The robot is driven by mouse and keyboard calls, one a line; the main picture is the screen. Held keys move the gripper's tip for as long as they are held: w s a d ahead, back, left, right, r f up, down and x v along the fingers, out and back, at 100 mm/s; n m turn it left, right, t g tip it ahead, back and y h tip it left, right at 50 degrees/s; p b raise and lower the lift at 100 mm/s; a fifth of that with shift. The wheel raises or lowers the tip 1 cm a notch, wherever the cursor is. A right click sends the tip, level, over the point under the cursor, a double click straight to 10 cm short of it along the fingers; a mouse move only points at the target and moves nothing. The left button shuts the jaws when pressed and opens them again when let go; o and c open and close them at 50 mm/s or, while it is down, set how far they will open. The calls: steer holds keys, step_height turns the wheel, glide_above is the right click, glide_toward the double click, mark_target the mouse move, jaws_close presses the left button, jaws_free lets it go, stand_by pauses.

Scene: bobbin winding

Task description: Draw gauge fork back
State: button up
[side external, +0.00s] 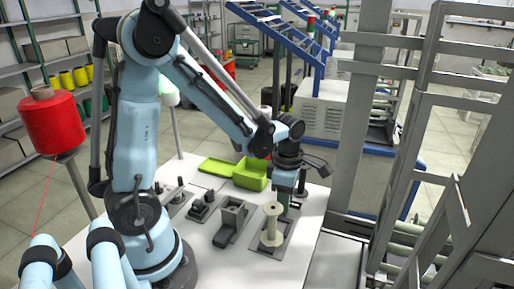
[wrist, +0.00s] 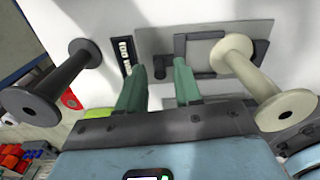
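A dark fork-shaped frame, which I take for the gauge fork (wrist: 181,42), lies on a grey plate in the wrist view. Its far parts reach around the cream bobbin (wrist: 235,55), which also stands in the side view (side external: 271,226). I cannot tell whether the fork touches the bobbin. My gripper (wrist: 160,78) has two green fingers standing apart. A small dark end of the fork shows between them, with gaps at the sides. In the side view my gripper (side external: 285,203) points down just behind the cream bobbin, hiding most of the fork.
A dark bobbin (wrist: 62,75) stands left of my fingers in the wrist view. A green open bin (side external: 251,175) and a lime tray (side external: 216,166) sit behind. A grey block-shaped holder (side external: 231,220) stands left of the cream bobbin. The white tabletop's front is clear.

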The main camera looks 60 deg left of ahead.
steer(key=c, duration=0.6)
steer(key=shift+w+a, duration=0.55)
steer(key=shift+w, duration=0.1)
stand_by(1.2)
steer(key=o, duration=0.6)
steer(key=shift+o, duration=0.2)
steer(key=shift+r, duration=0.1)
step_height(320, 180, up, 7)
stand_by(0.4)
